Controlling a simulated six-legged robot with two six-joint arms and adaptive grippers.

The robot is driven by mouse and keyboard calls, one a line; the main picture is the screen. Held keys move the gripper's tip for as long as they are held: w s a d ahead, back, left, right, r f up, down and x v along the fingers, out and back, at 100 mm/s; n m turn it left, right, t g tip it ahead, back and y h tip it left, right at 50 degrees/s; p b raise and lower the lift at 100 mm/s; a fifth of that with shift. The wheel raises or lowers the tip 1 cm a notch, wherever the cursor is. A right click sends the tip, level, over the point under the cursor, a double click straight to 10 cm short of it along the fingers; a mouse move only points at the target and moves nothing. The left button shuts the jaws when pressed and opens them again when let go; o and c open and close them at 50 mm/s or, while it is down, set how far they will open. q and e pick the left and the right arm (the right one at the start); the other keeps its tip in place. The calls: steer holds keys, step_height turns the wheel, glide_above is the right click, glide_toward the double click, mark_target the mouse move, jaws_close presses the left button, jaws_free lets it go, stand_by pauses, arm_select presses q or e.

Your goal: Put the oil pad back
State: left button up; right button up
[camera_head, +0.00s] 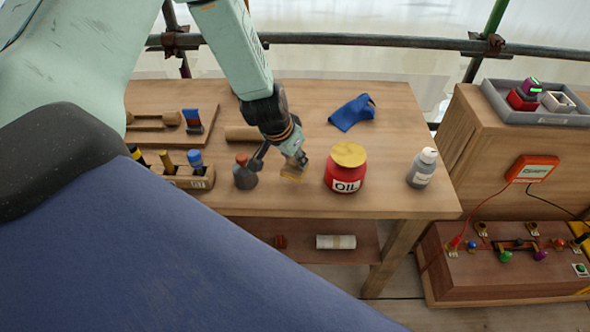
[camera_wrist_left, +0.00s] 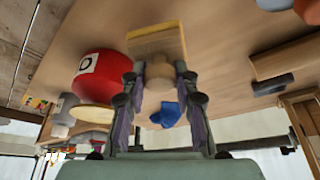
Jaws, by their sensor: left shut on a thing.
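My left gripper (camera_head: 292,152) is shut on the oil pad (camera_head: 293,173), a yellowish block. In the left wrist view the fingers (camera_wrist_left: 160,88) close around its round tan knob, with the pad block (camera_wrist_left: 157,43) beyond. The pad is over the workbench, left of the red OIL jar (camera_head: 342,178). I cannot tell whether it touches the bench. The jar has a yellow lid (camera_head: 348,154) on top and also shows in the left wrist view (camera_wrist_left: 100,72). My right gripper is in neither view.
A dark flask with a reddish top (camera_head: 244,178) stands close left of the pad. A wooden rack (camera_head: 196,182) of tools is farther left. A blue cloth (camera_head: 351,113) lies behind the jar, and a grey bottle (camera_head: 421,170) stands right of it. The bench (camera_head: 400,200) is clear near its front right.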

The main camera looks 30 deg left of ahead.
mark_target(293, 165)
arm_select(q)
step_height(293, 165, down, 3)
steer(key=shift+s+f+b, duration=0.1)
steer(key=shift+f+b, duration=0.05)
steer(key=shift+b, duration=0.95)
steer(key=shift+d+f, duration=0.1)
steer(key=shift+f, duration=0.1)
steer(key=shift+r, duration=0.1)
steer(key=o, duration=0.6)
steer(key=shift+f, duration=0.2)
steer(key=shift+c, duration=0.2)
steer(key=o, duration=0.5)
steer(key=shift+c, duration=0.2)
steer(key=shift+r, duration=0.15)
